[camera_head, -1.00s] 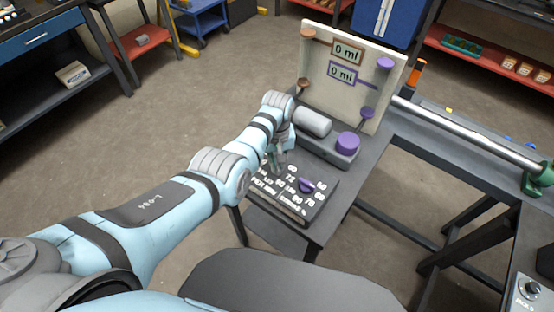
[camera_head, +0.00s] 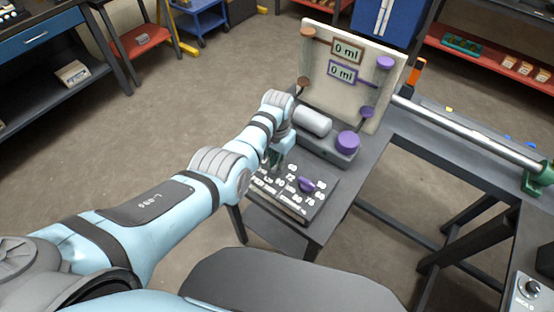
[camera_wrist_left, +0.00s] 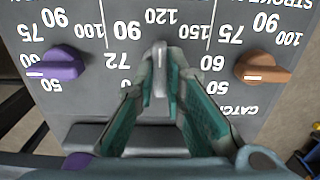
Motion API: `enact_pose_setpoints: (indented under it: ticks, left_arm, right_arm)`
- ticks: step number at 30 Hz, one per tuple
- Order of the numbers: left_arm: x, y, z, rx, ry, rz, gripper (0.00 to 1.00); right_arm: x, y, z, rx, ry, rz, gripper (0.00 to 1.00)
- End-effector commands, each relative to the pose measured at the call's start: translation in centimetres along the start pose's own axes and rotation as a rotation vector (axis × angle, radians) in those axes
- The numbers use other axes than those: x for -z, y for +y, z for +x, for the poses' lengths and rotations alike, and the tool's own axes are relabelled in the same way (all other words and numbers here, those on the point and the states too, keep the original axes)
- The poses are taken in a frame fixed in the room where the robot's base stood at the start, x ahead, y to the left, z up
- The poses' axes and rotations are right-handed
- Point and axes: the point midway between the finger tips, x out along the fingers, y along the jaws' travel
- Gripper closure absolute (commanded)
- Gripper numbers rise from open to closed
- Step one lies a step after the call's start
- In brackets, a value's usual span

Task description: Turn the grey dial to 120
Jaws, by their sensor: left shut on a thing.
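The grey dial (camera_wrist_left: 160,62) shows in the left wrist view, in the middle column of the panel, between the orange and purple dials. Its narrow end, with a pale line, faces roughly toward the upside-down 120 (camera_wrist_left: 161,16). My left gripper (camera_wrist_left: 161,80) is shut on the dial, one teal-padded finger on each side. In the head view my left gripper (camera_head: 277,160) is over the panel (camera_head: 318,207), and the arm and gripper hide the dial. My right gripper is not in view.
The purple dial (camera_wrist_left: 60,65) and orange dial (camera_wrist_left: 262,66) flank the grey one closely. Behind the panel stand a grey cylinder (camera_head: 313,121), a purple knob (camera_head: 348,142) and a pale upright board (camera_head: 388,98) with displays reading 0 ml.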

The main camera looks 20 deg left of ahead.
Motion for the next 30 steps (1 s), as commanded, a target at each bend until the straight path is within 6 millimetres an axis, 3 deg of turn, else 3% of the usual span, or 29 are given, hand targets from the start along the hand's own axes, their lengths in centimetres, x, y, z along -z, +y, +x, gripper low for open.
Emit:
enact_pose_setpoints:
  ticks: [16, 17, 20, 30]
  left_arm:
    - [0.18, -0.06, -0.15, 0.002, 0.006, 0.027, 1.0]
    - [0.18, -0.06, -0.15, 0.002, 0.006, 0.026, 0.84]
    - [0.14, -0.06, -0.13, 0.001, 0.005, 0.026, 0.69]
    - [0.09, -0.03, -0.34, 0.001, 0.003, 0.026, 0.69]
  right_arm:
    - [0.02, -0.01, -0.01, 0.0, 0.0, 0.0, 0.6]
    - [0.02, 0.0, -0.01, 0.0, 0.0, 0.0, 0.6]
    - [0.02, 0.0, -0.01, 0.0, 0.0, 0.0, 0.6]
    - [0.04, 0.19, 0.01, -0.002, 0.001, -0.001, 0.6]
